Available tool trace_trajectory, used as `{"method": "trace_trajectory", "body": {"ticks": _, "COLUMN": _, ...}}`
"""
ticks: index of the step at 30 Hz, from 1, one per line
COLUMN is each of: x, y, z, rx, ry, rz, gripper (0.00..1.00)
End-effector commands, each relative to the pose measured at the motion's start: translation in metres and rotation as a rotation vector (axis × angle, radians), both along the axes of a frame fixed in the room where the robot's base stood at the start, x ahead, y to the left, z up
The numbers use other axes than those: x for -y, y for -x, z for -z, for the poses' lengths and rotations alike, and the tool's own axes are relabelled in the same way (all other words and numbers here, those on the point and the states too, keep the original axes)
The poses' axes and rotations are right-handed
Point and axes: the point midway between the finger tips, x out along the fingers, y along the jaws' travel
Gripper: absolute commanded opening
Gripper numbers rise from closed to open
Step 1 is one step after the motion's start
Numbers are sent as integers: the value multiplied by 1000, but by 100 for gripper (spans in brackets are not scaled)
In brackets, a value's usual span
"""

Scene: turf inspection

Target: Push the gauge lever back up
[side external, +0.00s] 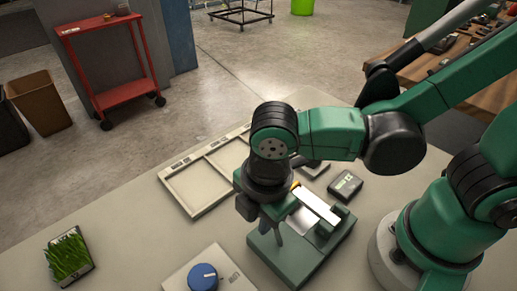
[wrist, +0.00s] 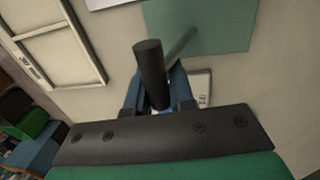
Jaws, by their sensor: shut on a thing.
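The gauge is a green block (side external: 307,252) with a bright plate on top, standing on the table. Its green base (wrist: 210,25) also shows at the top of the wrist view. The lever is a grey rod with a black cylindrical grip (wrist: 150,72), seen in the wrist view in front of my gripper. My gripper (side external: 262,214) points down at the gauge's left side and is shut on the lever's black grip. My wrist hides part of the gauge in the side view, so I cannot tell the lever's exact angle.
A pale divided tray (side external: 185,205) lies behind the gauge. A small dark device (side external: 345,186) lies to its right. A box with a blue knob (side external: 203,277) sits at the front. A turf sample (side external: 68,257) lies far left, with bare table between.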

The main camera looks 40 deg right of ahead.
Motion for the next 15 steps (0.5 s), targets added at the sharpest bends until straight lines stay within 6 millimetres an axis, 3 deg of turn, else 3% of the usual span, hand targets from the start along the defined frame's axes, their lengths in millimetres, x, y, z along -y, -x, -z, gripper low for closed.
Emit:
{"method": "trace_trajectory", "body": {"ticks": 8, "x": -1, "y": 4, "z": -2, "rx": 60, "ry": -1, "rz": -4, "gripper": 0}}
{"method": "trace_trajectory", "body": {"ticks": 15, "x": -1, "y": 16, "z": -5, "rx": 221, "ry": -2, "rz": -9, "gripper": 0}}
